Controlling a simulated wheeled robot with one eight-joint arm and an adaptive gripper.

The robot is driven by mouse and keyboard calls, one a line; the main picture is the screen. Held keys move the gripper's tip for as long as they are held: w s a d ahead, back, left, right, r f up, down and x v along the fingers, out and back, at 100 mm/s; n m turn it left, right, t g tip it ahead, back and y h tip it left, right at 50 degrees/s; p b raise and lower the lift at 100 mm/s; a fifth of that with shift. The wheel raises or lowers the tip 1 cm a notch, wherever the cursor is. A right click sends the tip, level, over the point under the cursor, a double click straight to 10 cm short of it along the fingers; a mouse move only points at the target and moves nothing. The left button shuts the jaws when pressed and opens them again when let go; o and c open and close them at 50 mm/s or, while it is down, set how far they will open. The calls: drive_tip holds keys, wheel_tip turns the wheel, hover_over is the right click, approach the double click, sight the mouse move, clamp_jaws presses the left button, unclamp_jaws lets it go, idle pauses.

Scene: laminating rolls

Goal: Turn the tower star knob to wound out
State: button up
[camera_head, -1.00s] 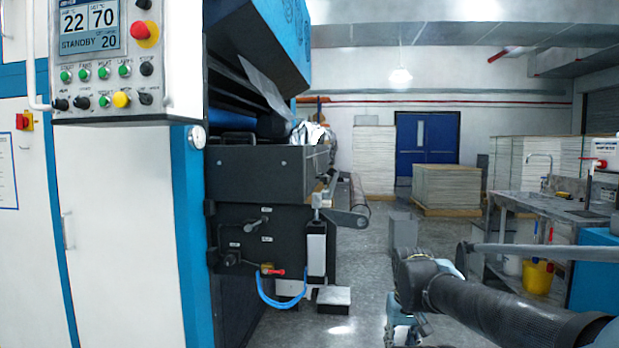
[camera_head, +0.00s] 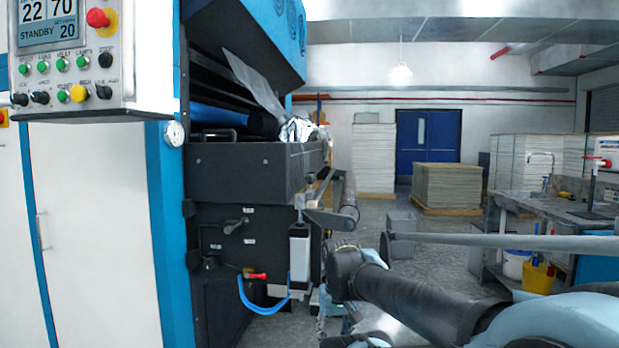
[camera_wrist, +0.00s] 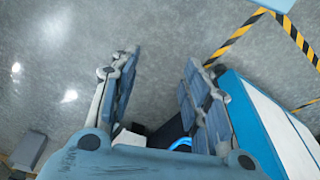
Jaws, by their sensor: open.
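The dark side panel (camera_head: 228,285) of the laminating machine carries a small dark knob (camera_head: 211,262) at its lower left, which may be the star knob. Its shape and setting are too small to tell. A lever handle (camera_head: 237,225) sits above it. In the wrist view, my gripper (camera_wrist: 160,62) is open and empty, with its two fingers apart above the grey floor. In the head view, my wrist is low, right of the panel, and the fingers are not clear. The knob cannot be made out in the wrist view.
A red-handled valve (camera_head: 254,276) with a blue hose (camera_head: 258,308) and a white cylinder (camera_head: 299,255) stand at the panel's right. A roller (camera_head: 348,195) juts out above. The control box (camera_head: 75,75) overhangs at left. The floor (camera_head: 378,215) behind is partly clear.

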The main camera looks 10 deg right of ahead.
drive_tip(key=w+r, duration=0.6)
drive_tip(key=r, duration=0.5)
drive_tip(key=w+r+g, duration=0.1)
drive_tip(key=w+r, duration=0.5)
drive_tip(key=r, duration=0.5)
drive_tip(key=w+r, duration=0.6)
drive_tip(key=r, duration=0.6)
wheel_tip(320, 180, up, 22)
drive_tip(key=g, duration=0.1)
hover_over(310, 180)
drive_tip(key=w, duration=0.2)
drive_tip(key=f, duration=1.7)
drive_tip(key=shift+d+f, duration=0.25)
drive_tip(key=c, duration=1.1)
